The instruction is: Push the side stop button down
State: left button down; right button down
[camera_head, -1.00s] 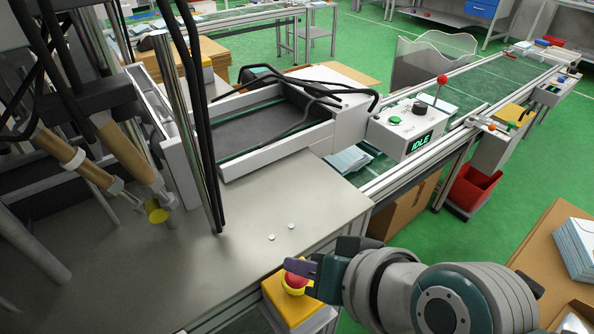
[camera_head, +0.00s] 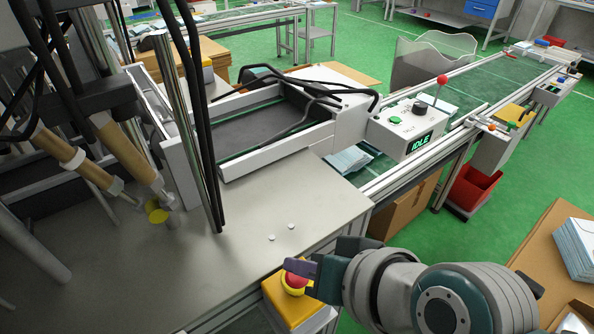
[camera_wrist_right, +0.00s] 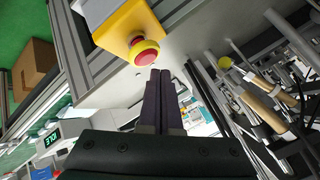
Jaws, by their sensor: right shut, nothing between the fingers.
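The side stop button (camera_head: 294,281) is a red mushroom cap on a yellow box (camera_head: 291,306) at the front edge of the metal table. In the right wrist view the red button (camera_wrist_right: 144,53) stands out from its yellow box (camera_wrist_right: 127,26), just beyond the fingertips. My right gripper (camera_head: 291,265) is shut and empty. Its purple fingers (camera_wrist_right: 160,75) are together, with the tips beside the button's cap. I cannot tell whether they touch it. The fingers overlap the cap's upper edge in the head view. My left gripper does not show.
The bare metal table (camera_head: 290,200) holds two small white discs. A white control box (camera_head: 405,130) with a green button and a display reading IDLE stands beside the conveyor. Rods and black cables (camera_head: 190,120) rise at the left. A cardboard table (camera_head: 560,260) is at the right.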

aim_at(302, 284)
jog(key=shift+f, duration=0.1)
jog(key=shift+f, duration=0.35)
jog(key=shift+f+b, duration=0.4)
jog(key=shift+b, duration=0.2)
dwell(0.5)
jog(key=shift+r+p, duration=0.85)
jog(key=shift+p, duration=0.1)
notch_tip(302, 284, up, 5)
jog(key=p, duration=0.5)
jog(key=shift+r, duration=0.1)
